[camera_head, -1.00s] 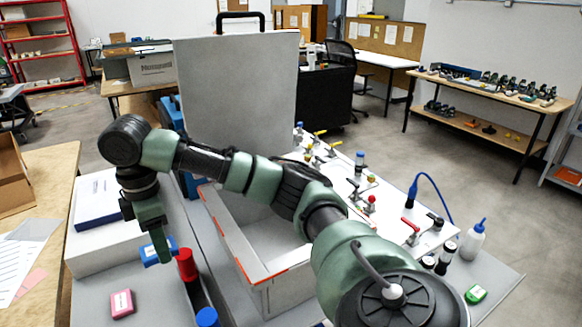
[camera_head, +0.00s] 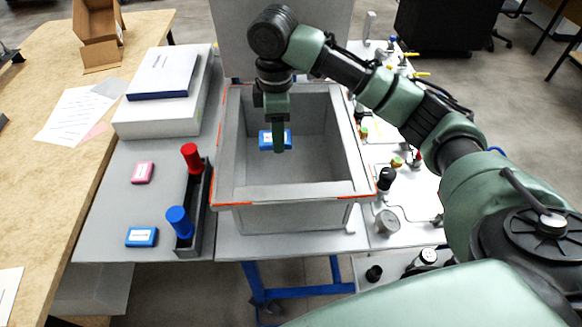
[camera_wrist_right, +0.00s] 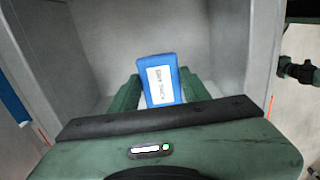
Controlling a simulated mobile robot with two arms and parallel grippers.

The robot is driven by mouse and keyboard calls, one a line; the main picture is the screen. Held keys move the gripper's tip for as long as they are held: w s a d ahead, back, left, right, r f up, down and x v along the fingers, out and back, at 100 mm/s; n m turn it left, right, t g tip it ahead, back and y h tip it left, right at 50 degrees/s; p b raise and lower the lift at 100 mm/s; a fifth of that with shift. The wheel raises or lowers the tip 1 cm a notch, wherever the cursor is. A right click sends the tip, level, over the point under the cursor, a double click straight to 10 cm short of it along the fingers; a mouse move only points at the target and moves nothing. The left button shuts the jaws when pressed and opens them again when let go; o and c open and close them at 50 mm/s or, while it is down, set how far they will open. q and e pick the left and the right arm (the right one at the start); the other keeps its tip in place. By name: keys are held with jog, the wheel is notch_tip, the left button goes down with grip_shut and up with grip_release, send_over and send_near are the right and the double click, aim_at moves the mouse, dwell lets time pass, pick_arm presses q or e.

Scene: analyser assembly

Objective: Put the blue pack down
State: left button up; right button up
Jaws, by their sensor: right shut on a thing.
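My right gripper (camera_head: 277,143) points down over the open grey box (camera_head: 228,150). It is shut on a blue pack (camera_head: 266,141) with a white label. In the right wrist view the blue pack (camera_wrist_right: 161,80) sits between the two green fingers, with the grey box walls around it; I cannot tell how far it is above the box floor. A second blue pack (camera_head: 141,237) lies on the grey table at the left front. My left gripper does not show.
A pink pack (camera_head: 143,173) lies on the table left of the box. A dark narrow rack (camera_head: 200,200) with a red cap (camera_head: 192,157) and a blue cap (camera_head: 180,221) stands between. Valves and a gauge (camera_head: 388,221) crowd the right side. The box has orange-edged rims.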

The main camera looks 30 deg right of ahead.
notch_tip(320, 180, down, 12)
jog(key=shift+d+r+p, duration=0.1)
jog(key=shift+r+p, duration=0.05)
jog(key=shift+p, duration=0.3)
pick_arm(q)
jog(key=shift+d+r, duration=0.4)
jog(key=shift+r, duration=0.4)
pick_arm(e)
jog(key=shift+f, duration=2.1)
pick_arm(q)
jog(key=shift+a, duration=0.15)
pick_arm(e)
jog(key=o, duration=1.4)
jog(key=shift+f, duration=0.1)
jog(key=shift+c, duration=0.2)
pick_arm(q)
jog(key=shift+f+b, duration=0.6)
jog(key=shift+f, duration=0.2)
pick_arm(e)
notch_tip(320, 180, up, 12)
jog(key=shift+r, duration=0.2)
